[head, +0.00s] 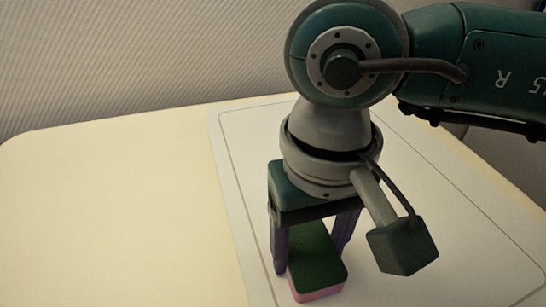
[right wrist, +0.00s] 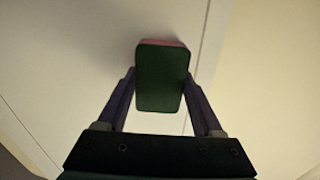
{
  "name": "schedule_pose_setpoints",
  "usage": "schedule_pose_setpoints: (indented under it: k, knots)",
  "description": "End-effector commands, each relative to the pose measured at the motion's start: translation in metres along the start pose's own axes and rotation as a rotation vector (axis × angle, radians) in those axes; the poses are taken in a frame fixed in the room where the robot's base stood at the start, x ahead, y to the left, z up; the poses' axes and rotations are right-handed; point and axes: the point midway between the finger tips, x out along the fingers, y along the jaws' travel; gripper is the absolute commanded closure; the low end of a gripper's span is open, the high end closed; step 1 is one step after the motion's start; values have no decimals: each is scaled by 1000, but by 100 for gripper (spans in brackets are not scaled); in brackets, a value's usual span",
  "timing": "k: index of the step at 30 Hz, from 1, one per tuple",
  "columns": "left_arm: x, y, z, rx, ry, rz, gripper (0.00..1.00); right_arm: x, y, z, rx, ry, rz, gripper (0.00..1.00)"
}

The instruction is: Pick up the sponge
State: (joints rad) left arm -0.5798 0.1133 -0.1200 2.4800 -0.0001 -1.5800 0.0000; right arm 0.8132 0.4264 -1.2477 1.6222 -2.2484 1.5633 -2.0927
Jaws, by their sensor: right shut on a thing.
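The sponge (head: 316,262) has a dark green top and a pink lower layer. It is at the bottom centre of the head view, over the pale mat, and it also shows in the right wrist view (right wrist: 161,78). My right gripper (head: 312,262) points down from above with one finger on each side of the sponge. In the right wrist view, the two purple fingers (right wrist: 160,80) meet its sides, and the gripper is shut on it. I cannot tell whether the sponge touches the mat. My left gripper is not in view.
The sponge is over a white mat (head: 232,150) with a thin dark outline. The mat lies on a cream table (head: 110,215) with a rounded far left corner. The table's left part is bare. A ribbed pale wall (head: 130,60) stands behind the table.

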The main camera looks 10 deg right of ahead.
Motion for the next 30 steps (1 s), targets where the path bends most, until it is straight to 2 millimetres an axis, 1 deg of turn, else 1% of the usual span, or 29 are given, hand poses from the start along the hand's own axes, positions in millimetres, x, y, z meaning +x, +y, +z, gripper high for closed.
schedule_pose_setpoints:
  k: [6,11,14,17,21,24,27,30]
  knots:
    - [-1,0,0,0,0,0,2,-3,0,0,0,1,0,83]
    - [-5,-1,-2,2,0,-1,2,-17,0,-1,0,2,0,83]
    - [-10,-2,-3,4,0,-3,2,-36,0,-1,-2,5,1,83]
    - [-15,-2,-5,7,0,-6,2,-62,0,-2,-2,6,-1,83]
    - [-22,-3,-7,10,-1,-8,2,-107,0,-2,-1,8,-1,83]
    - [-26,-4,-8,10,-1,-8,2,-136,0,-2,-2,7,0,83]
    - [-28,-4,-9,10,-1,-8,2,-161,0,-1,-1,6,0,83]
    - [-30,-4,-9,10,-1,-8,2,-179,0,-1,-1,4,1,83]
